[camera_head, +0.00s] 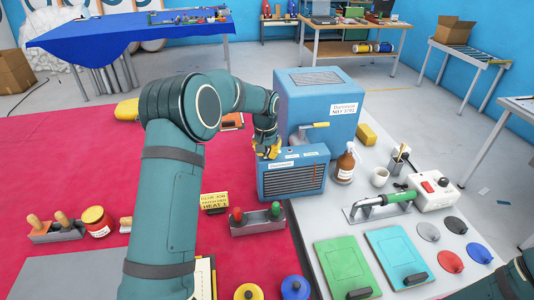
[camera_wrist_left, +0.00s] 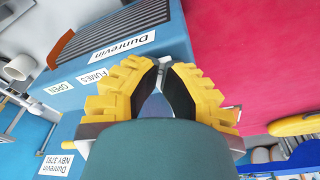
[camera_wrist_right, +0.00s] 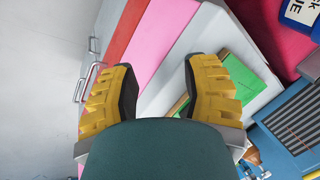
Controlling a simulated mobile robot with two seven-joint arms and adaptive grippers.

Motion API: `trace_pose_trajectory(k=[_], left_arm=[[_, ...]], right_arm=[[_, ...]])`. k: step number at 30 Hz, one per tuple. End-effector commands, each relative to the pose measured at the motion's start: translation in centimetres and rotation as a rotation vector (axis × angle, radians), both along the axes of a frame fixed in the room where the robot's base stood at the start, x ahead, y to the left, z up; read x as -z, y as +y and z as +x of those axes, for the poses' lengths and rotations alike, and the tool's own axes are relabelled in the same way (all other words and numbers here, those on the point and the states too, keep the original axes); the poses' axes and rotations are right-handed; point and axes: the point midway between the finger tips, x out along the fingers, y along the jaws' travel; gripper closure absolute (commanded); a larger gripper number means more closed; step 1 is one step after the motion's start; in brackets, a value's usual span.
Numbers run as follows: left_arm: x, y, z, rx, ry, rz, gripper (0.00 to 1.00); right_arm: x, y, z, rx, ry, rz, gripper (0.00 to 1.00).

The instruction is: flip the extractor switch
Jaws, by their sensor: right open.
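The extractor appears to be the small blue box with a dark grille (camera_head: 293,178), standing in front of a larger blue cabinet (camera_head: 318,105). Its labelled face also shows in the left wrist view (camera_wrist_left: 105,30). I cannot make out its switch. My left gripper (camera_head: 268,152) is at the box's upper left corner, pointing down. My right gripper (camera_wrist_right: 160,75) is open and empty, over the bench's edge. The grille box shows at the right of that view (camera_wrist_right: 300,118).
A brown bottle (camera_head: 345,163) stands close to the right of the grille box. A lever handle (camera_head: 309,130) sticks out from the cabinet behind. A holder with red and green knobs (camera_head: 258,220) stands in front. The red mat (camera_head: 70,170) is largely bare at the left.

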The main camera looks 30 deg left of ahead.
Motion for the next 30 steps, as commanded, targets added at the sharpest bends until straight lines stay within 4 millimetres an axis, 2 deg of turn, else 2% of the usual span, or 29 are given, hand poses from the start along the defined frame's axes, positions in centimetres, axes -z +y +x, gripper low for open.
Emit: trace_pose_trajectory(k=[11,30], left_arm=[[0.2,0.0,0.0,0.000,0.000,0.000,1.00],[-4.3,0.0,0.0,0.000,-0.002,0.000,1.00]], right_arm=[[0.1,0.0,0.0,0.000,0.000,0.000,0.53],[-3.1,0.0,0.0,0.000,0.000,0.000,0.53]])
